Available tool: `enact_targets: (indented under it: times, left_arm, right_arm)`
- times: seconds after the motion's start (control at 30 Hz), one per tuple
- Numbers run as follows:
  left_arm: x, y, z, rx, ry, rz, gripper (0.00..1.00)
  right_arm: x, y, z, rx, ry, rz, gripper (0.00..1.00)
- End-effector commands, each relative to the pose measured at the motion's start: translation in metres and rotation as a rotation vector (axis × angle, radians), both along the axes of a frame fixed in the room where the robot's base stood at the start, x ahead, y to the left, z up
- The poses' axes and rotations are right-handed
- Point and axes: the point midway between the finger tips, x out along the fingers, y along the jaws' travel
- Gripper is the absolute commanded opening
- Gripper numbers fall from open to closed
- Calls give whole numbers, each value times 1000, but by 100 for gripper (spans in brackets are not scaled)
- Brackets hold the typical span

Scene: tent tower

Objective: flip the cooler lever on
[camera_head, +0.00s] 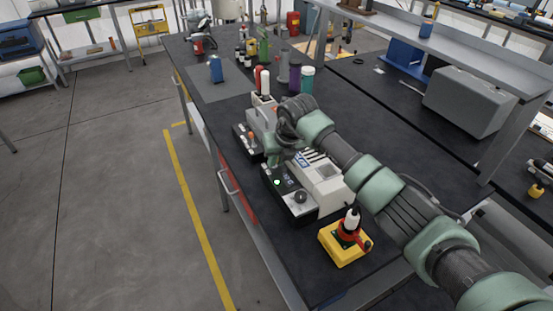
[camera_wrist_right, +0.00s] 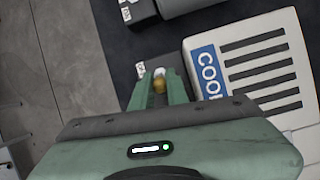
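The cooler is a white box (camera_head: 328,186) with dark vent slots and a blue label. In the right wrist view the label (camera_wrist_right: 208,72) reads "COO", the rest cut off. A small lever tip, white and yellow (camera_wrist_right: 159,83), shows between my right gripper's green fingertips (camera_wrist_right: 160,90). The fingers stand close on either side of it; whether they press on it is unclear. In the head view my right gripper (camera_head: 273,151) is at the cooler's far left corner, and it hides the lever there. My left gripper is not in view.
A black control panel (camera_head: 284,187) with a green light and a round knob sits at the cooler's front. Another machine (camera_head: 250,136) stands just beyond. A yellow box with a red-and-white handle (camera_head: 345,243) sits nearer. Bottles stand farther back. A grey case (camera_head: 468,101) is at right.

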Motion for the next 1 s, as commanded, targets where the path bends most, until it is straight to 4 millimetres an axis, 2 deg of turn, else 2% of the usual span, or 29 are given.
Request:
enact_targets:
  times: [0.2,0.5,0.87,0.9,1.0]
  left_arm:
    - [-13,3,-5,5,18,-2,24]
    - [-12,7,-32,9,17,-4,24]
    - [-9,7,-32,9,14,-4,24]
    - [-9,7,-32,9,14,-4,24]
    - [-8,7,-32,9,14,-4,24]
  right_arm:
    - [0,-2,-2,5,-18,-2,0]
    - [-5,-3,-6,58,-145,1,0]
    - [-6,-2,-2,67,-160,0,0]
    - [-6,-2,-2,66,-159,0,23]
    - [-6,-2,-2,66,-159,0,24]
